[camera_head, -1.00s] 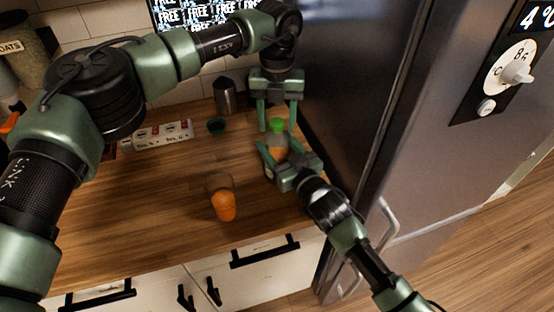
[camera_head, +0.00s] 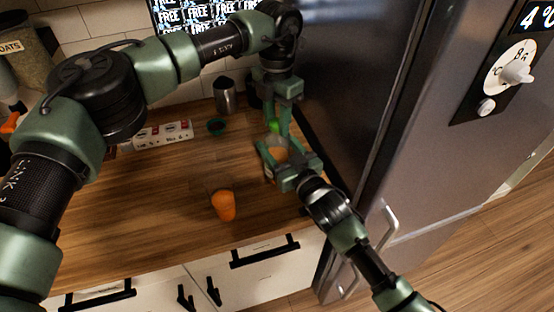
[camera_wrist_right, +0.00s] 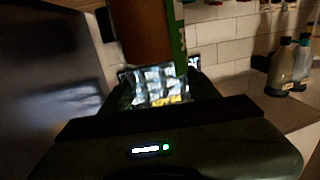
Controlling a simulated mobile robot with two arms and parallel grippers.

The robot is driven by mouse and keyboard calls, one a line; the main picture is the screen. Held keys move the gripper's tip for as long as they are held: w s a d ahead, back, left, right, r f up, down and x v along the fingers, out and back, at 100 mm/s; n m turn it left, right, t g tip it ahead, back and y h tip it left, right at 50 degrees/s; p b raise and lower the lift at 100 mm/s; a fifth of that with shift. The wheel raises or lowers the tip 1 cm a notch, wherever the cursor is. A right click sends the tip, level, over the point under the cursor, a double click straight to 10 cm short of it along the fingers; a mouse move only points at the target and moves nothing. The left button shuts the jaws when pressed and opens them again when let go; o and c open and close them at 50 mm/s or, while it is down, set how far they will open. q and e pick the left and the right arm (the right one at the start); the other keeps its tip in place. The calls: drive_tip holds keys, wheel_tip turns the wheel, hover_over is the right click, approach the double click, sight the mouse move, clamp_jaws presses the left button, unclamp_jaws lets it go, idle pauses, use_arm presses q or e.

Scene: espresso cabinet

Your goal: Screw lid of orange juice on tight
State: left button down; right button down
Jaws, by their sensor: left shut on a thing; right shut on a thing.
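The orange juice bottle (camera_head: 278,154) stands on the wooden counter by the fridge and is partly hidden by my grippers. Its green lid (camera_head: 273,127) is at the top. My left gripper (camera_head: 277,130) comes down from above and is shut on the lid, its fingers covering much of it. My right gripper (camera_head: 274,153) is shut on the bottle's body from the front right. In the right wrist view the bottle (camera_wrist_right: 145,35) shows as an orange-brown body at the top, beyond the gripper. I cannot tell how tightly the lid sits.
A glass with orange juice (camera_head: 224,204) stands on the counter (camera_head: 160,205) at the front. The fridge (camera_head: 350,80) rises close on the right.

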use_arm(q)
drive_tip(key=shift+m, duration=0.3)
drive_tip(key=c, duration=1)
unclamp_jaws()
drive_tip(key=shift+r, duration=2.25)
drive_tip(key=shift+c, duration=0.3)
drive_tip(key=shift+r, duration=1.75)
